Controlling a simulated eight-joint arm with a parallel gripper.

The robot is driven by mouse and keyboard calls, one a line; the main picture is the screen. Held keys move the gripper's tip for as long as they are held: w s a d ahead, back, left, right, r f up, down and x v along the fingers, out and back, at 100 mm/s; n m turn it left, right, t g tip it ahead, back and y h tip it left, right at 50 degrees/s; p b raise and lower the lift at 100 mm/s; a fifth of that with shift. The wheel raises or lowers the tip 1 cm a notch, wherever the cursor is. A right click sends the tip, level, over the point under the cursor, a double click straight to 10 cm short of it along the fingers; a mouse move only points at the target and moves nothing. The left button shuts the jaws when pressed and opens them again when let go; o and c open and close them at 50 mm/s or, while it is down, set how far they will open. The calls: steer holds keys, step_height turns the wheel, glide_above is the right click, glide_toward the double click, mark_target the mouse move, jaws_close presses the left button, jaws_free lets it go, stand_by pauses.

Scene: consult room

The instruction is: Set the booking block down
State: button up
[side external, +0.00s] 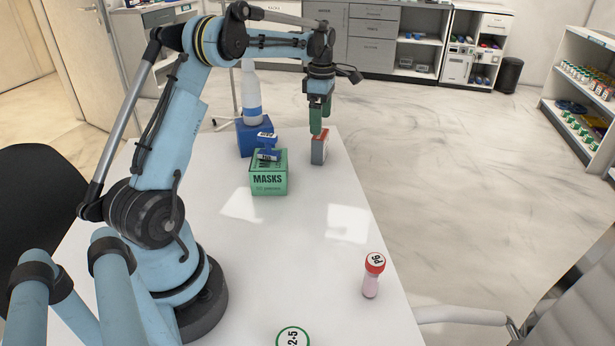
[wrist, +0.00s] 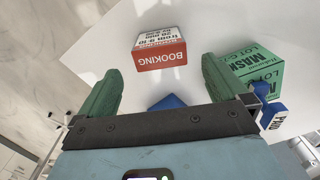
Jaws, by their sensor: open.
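The booking block (side external: 319,151) stands upright on the white table near its far right edge. It is grey with a red top. In the wrist view the block (wrist: 160,55) shows its red face marked BOOKING and a white printed side. My gripper (side external: 316,131) is above the block, pointing down, and its green fingers overlap the block's top in the side view. In the wrist view my gripper (wrist: 160,66) is open, with the block in line with the gap between the fingertips. No contact between fingers and block is visible.
A red-capped tube (side external: 371,278) stands near the right edge. The middle table is clear.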

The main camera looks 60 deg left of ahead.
step_height(320, 180, up, 3)
steer(key=shift+f, duration=0.1)
steer(key=shift+d+r, duration=0.15)
steer(key=shift+r, duration=0.05)
steer(key=s+d+r+m+t+y, duration=0.1)
steer(key=s+d+r+m+t, duration=0.15)
steer(key=d+m, duration=0.4)
steer(key=s+d+r+m+t, duration=0.1)
steer(key=s+d+r+m, duration=0.15)
steer(key=d+m, duration=0.45)
steer(key=s+d+f+m+t+h, duration=0.1)
steer(key=s+d+f+m+t, duration=0.2)
steer(key=s+d+m, duration=0.7)
steer(key=d+f+m, duration=0.1)
steer(key=d+m, duration=0.2)
steer(key=shift+d+f+t, duration=0.35)
steer(key=shift+d, duration=0.05)
